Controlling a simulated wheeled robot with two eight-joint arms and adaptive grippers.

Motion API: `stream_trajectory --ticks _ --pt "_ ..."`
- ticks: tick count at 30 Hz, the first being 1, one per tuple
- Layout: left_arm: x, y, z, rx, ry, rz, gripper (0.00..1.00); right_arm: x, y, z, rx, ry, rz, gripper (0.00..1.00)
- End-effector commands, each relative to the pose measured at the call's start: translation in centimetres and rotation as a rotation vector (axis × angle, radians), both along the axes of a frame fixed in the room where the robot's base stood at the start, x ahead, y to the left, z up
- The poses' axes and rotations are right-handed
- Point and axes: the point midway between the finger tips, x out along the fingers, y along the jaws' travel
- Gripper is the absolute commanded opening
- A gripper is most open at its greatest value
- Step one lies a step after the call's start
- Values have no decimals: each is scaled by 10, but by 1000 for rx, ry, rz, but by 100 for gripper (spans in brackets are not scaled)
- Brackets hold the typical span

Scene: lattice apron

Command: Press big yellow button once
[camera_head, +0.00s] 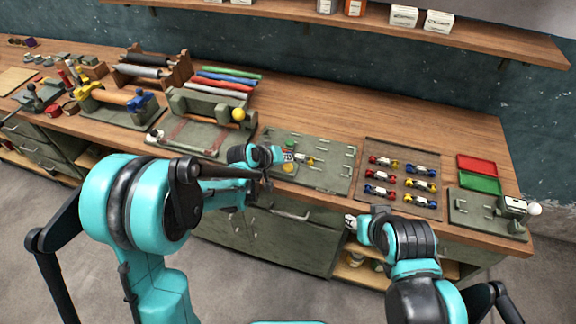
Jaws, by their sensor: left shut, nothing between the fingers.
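A round yellow button (288,168) shows near the front left of a grey-green panel (335,176) on the bench. My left gripper (288,157) is shut and empty over the panel's left part, right beside the button in the picture. I cannot tell whether its tips touch the button or hover above it. A small green button (291,144) lies just behind the gripper. My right gripper (350,221) is in front of the bench edge, away from the button; its fingers are too small to read.
A press with a yellow ball knob (238,115) stands left of the panel. A brown board (399,199) with several small coloured pieces lies to the right. Red (477,166) and green (480,183) trays and a small fixture (490,212) stand further right. Bare wood lies behind the panel.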

Motion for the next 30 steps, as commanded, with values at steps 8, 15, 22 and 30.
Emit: stream_trajectory --ticks 8,15,22,30 --pt "0 0 0 0 0 0 0 0 0 0 0 0 0 40" --pt "0 0 -8 0 0 0 0 0 0 -9 0 0 0 40" --pt "0 0 -8 0 0 0 0 0 0 -9 0 0 0 40" --pt "0 0 -9 0 0 0 0 0 0 -10 0 0 0 40"
